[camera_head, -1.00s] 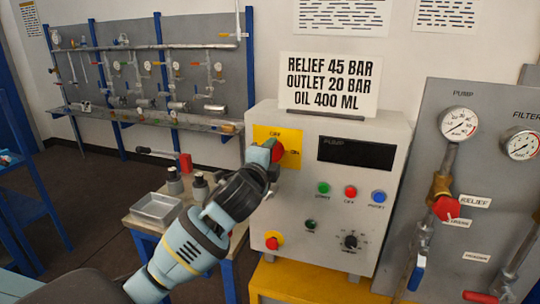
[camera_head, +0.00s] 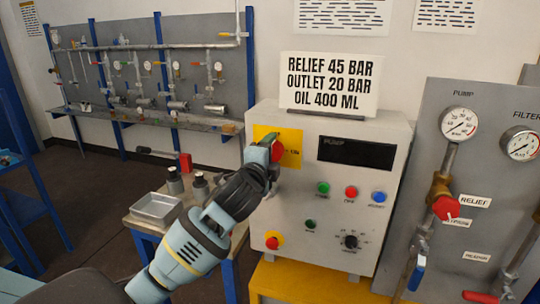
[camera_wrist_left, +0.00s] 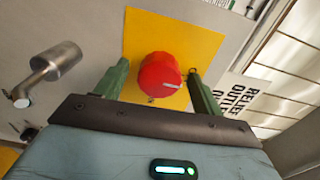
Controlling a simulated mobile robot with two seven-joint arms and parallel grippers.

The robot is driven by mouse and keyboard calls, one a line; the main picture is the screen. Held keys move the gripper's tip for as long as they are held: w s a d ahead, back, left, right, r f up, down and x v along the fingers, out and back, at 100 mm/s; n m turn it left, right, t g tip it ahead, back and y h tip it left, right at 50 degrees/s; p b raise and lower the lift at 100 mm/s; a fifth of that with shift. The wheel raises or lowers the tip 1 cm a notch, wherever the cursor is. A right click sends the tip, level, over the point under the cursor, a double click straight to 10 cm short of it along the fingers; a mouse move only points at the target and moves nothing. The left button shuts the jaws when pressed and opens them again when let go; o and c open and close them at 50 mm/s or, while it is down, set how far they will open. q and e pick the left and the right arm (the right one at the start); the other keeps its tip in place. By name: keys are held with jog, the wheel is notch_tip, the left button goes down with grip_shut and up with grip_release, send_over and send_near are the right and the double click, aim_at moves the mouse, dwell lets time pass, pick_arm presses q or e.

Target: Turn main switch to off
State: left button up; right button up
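The main switch is a red round knob (camera_head: 278,151) on a yellow plate (camera_head: 291,140), at the upper left of the grey pump control box (camera_head: 381,212). In the left wrist view the red knob (camera_wrist_left: 159,75) sits in the middle of the yellow plate (camera_wrist_left: 197,38), with a pale pointer mark toward its right side. My left gripper (camera_head: 272,152) is at the knob, and its green fingers (camera_wrist_left: 158,82) stand on either side of it. Narrow gaps show between fingers and knob. The gripper hides part of the plate in the head view. My right gripper is not in view.
Green (camera_head: 323,188), red (camera_head: 351,192) and blue (camera_head: 379,197) buttons and a black dial (camera_head: 351,242) are on the box face. A sign (camera_head: 330,84) stands on top. A small table with a metal tray (camera_head: 157,208) stands left. A gauge panel (camera_head: 480,190) stands right.

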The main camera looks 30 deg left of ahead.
pick_arm(q)
jog(key=v, duration=0.7)
jog(key=shift+s, duration=0.4)
jog(key=shift+f, duration=0.1)
jog(key=s+d+f+n+g+h, duration=0.1)
jog(key=s+f+n+g, duration=0.1)
jog(key=s+f, duration=0.35)
jog(key=s+d+f+n+g, duration=0.2)
jog(key=f+g, duration=0.1)
jog(key=f, duration=0.6)
jog(key=s+d+f+n+g+h, duration=0.1)
jog(key=s+f+n+g, duration=0.15)
jog(key=f, duration=0.55)
jog(key=s+d+f+n+g+h, duration=0.1)
jog(key=s+d+f+n+g, duration=0.15)
jog(key=s+f, duration=0.4)
jog(key=s+d+f+n+g+h, duration=0.1)
jog(key=s+d+f+n+g, duration=0.15)
jog(key=s, duration=0.75)
jog(key=s+d+f+n+g+h, duration=0.1)
jog(key=s+f+n+g, duration=0.15)
jog(key=s+f, duration=0.4)
jog(key=w+d+f+m+t+h, duration=0.1)
jog(key=w+d+f+t, duration=0.2)
jog(key=f+t, duration=0.4)
jog(key=shift+w+f, duration=0.4)
jog(key=shift+w, duration=0.35)
